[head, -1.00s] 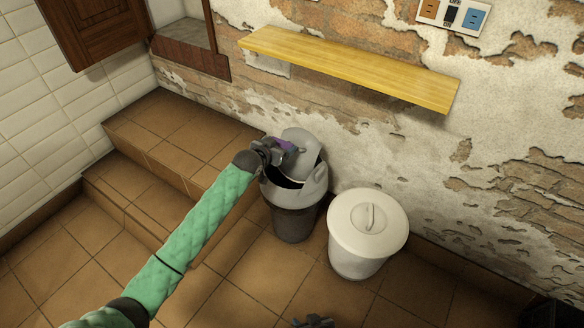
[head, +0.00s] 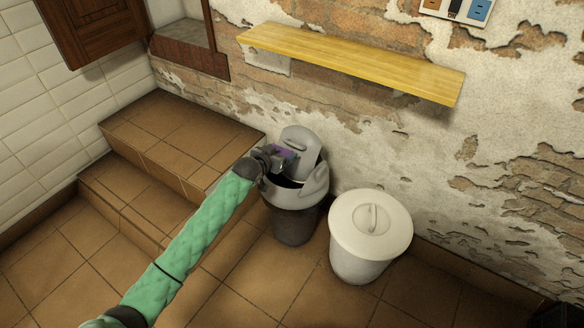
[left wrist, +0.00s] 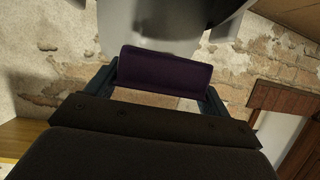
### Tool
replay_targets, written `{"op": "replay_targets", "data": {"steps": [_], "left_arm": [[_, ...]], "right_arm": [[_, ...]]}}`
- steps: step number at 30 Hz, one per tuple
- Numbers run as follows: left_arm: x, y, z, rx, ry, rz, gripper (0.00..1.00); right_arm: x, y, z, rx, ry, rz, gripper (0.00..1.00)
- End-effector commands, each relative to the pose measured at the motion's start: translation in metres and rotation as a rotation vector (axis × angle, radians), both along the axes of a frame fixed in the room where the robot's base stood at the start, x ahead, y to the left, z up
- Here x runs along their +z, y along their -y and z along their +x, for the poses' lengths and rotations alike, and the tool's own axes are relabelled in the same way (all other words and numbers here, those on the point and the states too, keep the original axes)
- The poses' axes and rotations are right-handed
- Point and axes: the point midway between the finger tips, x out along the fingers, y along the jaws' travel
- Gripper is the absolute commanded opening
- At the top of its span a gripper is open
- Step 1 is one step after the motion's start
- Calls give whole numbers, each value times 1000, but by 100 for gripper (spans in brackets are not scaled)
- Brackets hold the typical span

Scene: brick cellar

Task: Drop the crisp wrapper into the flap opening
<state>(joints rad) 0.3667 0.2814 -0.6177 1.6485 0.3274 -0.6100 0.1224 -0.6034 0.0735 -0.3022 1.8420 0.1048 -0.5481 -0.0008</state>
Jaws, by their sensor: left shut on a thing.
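The crisp wrapper (head: 283,152) is a small purple packet. My left gripper (head: 279,156) is shut on it, and the left wrist view shows the purple wrapper (left wrist: 165,74) between the two fingers. The gripper is at the grey bin (head: 313,186), which has a dark lower body. Its flap (head: 301,142) is tilted up, and a dark flap opening (head: 287,182) shows below it. The gripper and wrapper appear over this opening, in front of the flap. I cannot tell whether they touch the bin. My right gripper is not in view.
A white lidded bin (head: 370,225) stands right of the grey bin. A yellow shelf (head: 350,62) juts from the wall above. Tiled steps (head: 180,140) lie to the left. The tiled floor in front is clear.

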Motion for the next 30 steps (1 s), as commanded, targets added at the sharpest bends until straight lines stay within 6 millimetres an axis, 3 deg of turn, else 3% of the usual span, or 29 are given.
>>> {"op": "replay_targets", "data": {"steps": [5, 6, 9, 19, 30], "left_arm": [[0, 0, 0, 0, 0, 0, 60], [0, 0, 0, 0, 0, 0, 87], [0, 0, 0, 0, 0, 0, 100], [4, -5, -7, 0, 0, 0, 100], [24, -31, -49, 0, 0, 1, 100]], "right_arm": [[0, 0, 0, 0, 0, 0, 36], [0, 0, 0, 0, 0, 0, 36], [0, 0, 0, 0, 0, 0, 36], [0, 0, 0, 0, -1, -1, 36], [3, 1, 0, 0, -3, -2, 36]]}}
